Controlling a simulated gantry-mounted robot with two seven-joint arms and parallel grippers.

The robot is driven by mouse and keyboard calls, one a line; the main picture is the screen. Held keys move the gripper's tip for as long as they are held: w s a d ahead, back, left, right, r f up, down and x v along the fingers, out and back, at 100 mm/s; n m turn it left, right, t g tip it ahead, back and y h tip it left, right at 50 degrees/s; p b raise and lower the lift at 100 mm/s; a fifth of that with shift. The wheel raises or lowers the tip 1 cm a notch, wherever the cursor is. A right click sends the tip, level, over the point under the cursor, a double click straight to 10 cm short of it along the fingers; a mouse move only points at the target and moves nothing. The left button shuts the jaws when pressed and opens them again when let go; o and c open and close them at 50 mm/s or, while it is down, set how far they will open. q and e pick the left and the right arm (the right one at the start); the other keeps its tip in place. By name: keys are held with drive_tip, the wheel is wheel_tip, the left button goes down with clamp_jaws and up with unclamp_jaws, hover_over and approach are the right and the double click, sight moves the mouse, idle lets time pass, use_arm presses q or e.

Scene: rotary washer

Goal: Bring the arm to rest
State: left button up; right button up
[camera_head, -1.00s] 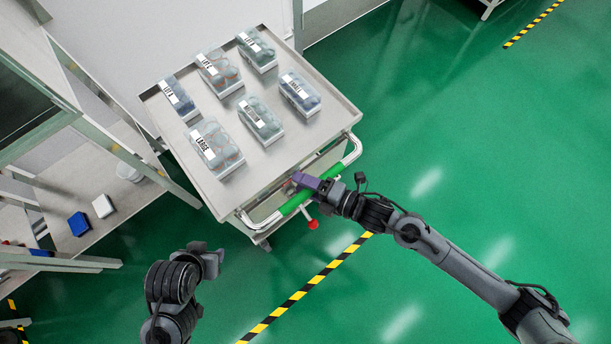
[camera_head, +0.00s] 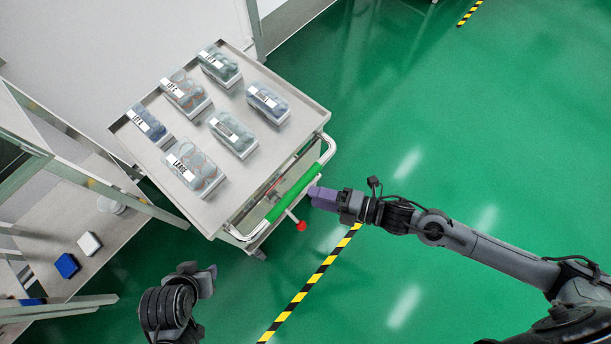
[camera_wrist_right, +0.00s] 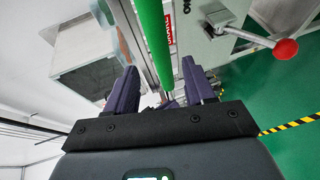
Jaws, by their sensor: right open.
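My right arm (camera_head: 480,240) reaches in from the right in the head view. Its purple-fingered gripper (camera_head: 322,198) is to the right of the cart's green handle (camera_head: 293,193), apart from it. In the right wrist view the two purple fingers (camera_wrist_right: 158,88) are spread with nothing held, and the green handle (camera_wrist_right: 153,40) runs ahead of them. My left gripper (camera_head: 208,279) is at the lower left over the floor, and its jaws are too unclear to judge.
The cart (camera_head: 215,210) carries several labelled clear boxes. A red knob (camera_head: 301,226) sticks out below the handle. A shelf frame (camera_head: 75,180) with a blue box (camera_head: 67,265) and a white box (camera_head: 89,244) stands at left. Green floor (camera_head: 440,130) is open at right.

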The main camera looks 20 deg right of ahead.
drive_tip(key=shift+v, duration=0.8)
